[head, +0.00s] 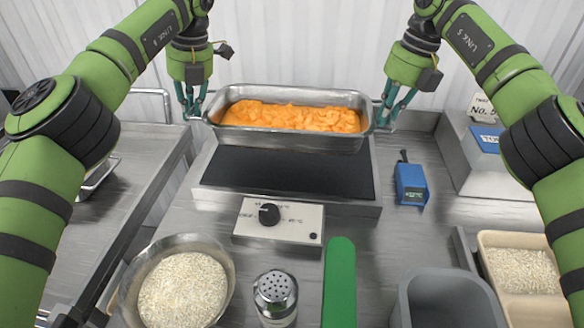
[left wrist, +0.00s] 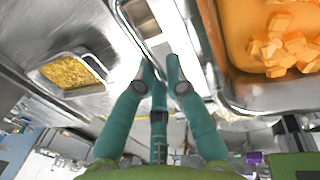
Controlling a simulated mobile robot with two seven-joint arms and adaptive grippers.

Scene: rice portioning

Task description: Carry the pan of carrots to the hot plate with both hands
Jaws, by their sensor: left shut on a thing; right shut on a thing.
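The metal pan (head: 290,141) of orange carrot pieces (head: 290,116) is level over the back part of the hot plate (head: 290,172); I cannot tell if its bottom touches it. The hot plate has a black top and a front control box (head: 279,220) with a dark knob. My left gripper (head: 193,114) is shut on the pan's left end, and my right gripper (head: 383,122) is shut on its right end. In the left wrist view, the teal fingers of my left gripper (left wrist: 166,66) are beside the pan's wall (left wrist: 214,60); the grip point is hard to make out.
A blue handheld device (head: 411,184) lies right of the hot plate. A tray of yellow food (left wrist: 70,72) shows in the left wrist view.

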